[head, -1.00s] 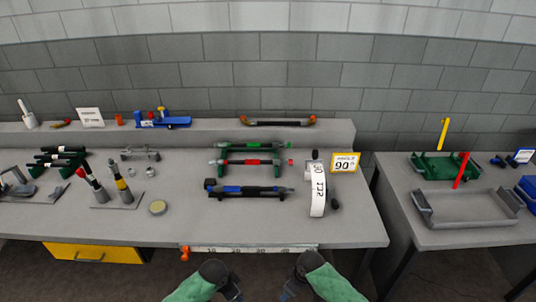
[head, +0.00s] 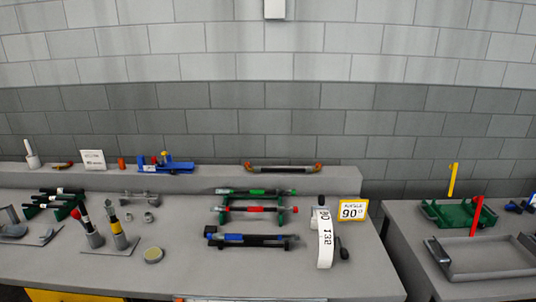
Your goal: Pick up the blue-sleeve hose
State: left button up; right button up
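The blue-sleeve hose (head: 233,237) lies across the front of the hose rack in the middle of the bench, a dark hose with a blue band left of its centre. Behind it lie a red-sleeve hose (head: 254,209) and a green-sleeve hose (head: 258,191), each resting left to right on green supports. Neither of my grippers shows in the head view now.
Right of the hoses stands a device with a white printed strip (head: 325,245) and a yellow-framed 90° sign (head: 352,211). A second table at right holds a grey tray (head: 490,272). The bench front (head: 250,275) is clear.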

aim_at(219, 236)
jog(key=k+j+z, duration=0.1)
jog(key=z, duration=1.4)
jog(key=u, duration=1.7)
jog(key=i+l+u, duration=0.2)
jog(key=l+u, duration=0.2)
jog(key=l, duration=0.15)
jog(key=i, duration=0.05)
